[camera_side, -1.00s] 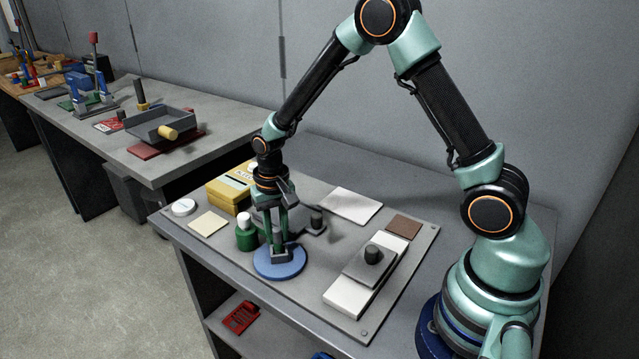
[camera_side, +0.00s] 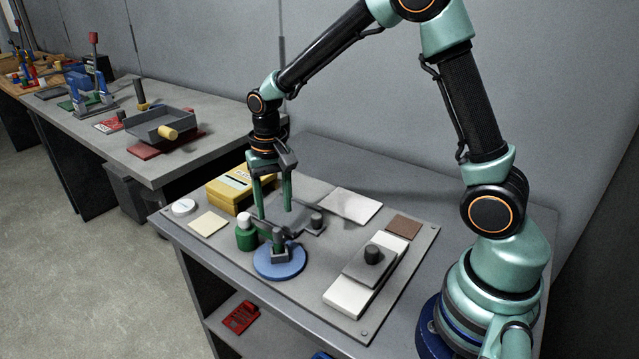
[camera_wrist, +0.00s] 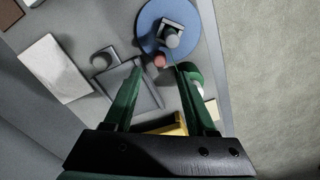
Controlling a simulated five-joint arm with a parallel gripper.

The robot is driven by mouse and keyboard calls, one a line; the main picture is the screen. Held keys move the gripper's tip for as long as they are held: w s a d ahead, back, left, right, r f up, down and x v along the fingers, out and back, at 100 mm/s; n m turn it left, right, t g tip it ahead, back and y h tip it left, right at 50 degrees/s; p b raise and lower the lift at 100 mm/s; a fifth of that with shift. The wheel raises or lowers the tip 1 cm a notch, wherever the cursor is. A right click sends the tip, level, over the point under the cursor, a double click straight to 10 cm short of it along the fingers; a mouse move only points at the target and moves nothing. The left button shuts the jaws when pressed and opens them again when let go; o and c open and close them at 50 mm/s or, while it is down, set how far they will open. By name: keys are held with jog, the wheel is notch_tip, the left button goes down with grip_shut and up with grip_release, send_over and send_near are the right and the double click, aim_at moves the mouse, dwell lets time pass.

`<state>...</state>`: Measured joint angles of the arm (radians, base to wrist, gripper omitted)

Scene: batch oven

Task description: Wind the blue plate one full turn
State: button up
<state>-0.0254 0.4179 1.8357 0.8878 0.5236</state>
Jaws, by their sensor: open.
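The round blue plate (camera_side: 284,274) lies flat near the front edge of the bench board. A dark grey block with a round post (camera_side: 280,252) stands on it. My gripper (camera_side: 275,212) points down above and behind the plate, its two green fingers apart and nothing between them. In the wrist view the plate (camera_wrist: 149,24) is at the top, beyond the fingertips of my gripper (camera_wrist: 163,67). A small pinkish round thing (camera_wrist: 160,61) shows between the fingertips there; I cannot tell what it is.
A green bottle with a white cap (camera_side: 246,236) stands just left of the plate. A yellow box (camera_side: 229,190) is behind it. A dark cylinder (camera_side: 317,219) stands behind the plate to the right. A grey block with a knob (camera_side: 370,263) sits on a white slab to the right.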

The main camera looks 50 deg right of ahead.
jog(key=shift+r, duration=2.3)
jog(key=s+d+r+n+t, duration=0.1)
jog(key=s+r+n+t, duration=0.4)
jog(key=s+r, duration=0.5)
jog(key=shift+s+n+t, duration=0.3)
jog(key=shift+s+n, duration=0.1)
jog(key=shift+s, duration=1.15)
jog(key=shift+w, duration=0.1)
